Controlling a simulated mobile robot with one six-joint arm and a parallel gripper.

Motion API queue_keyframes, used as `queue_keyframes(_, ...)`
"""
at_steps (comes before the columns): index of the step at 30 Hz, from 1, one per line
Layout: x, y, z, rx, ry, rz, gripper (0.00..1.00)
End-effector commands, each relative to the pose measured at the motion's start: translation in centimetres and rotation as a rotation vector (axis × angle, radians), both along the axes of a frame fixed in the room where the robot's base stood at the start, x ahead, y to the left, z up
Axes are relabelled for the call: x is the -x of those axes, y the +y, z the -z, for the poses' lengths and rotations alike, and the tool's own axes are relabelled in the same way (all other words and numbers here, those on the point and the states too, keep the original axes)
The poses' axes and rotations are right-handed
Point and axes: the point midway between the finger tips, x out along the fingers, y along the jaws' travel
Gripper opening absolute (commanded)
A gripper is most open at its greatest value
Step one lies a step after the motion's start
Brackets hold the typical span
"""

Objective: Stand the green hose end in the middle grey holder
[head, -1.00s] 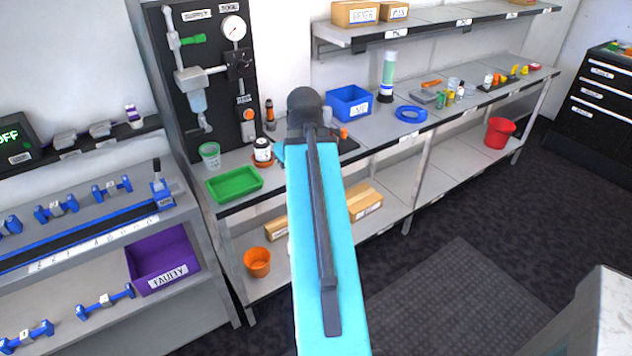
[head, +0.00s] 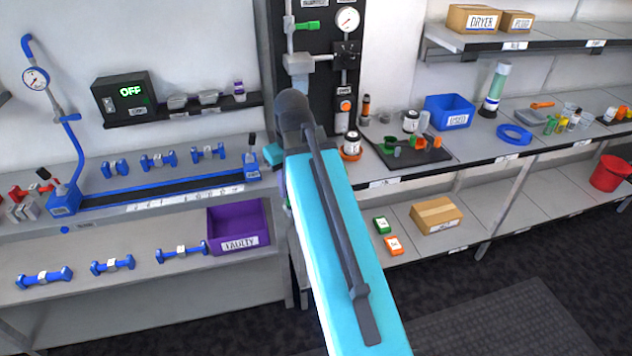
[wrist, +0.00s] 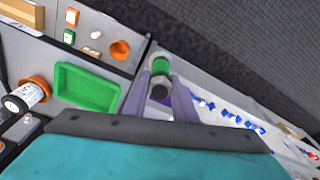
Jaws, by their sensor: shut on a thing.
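In the wrist view my gripper (wrist: 165,98) is shut on a short green and grey piece (wrist: 161,66), which looks like the green hose end. It is held in the air between the two fingers, with the bench edge below and beyond it. A dark mat (head: 455,158) on the right-hand bench carries several small green, orange and grey pieces. I cannot tell which of these, if any, is the middle grey holder, and part of that area lies behind my arm.
A purple bin (head: 264,222) labelled FAULTY stands left of my arm, under a bench with blue fittings. A green tray (wrist: 86,88) shows in the wrist view.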

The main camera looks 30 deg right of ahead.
Motion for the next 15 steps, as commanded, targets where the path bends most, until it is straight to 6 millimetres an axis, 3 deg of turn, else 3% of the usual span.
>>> queue_keyframes(15, -5.0, 12.9, 0.7, 0.006, -0.005, -0.103, 0.0)
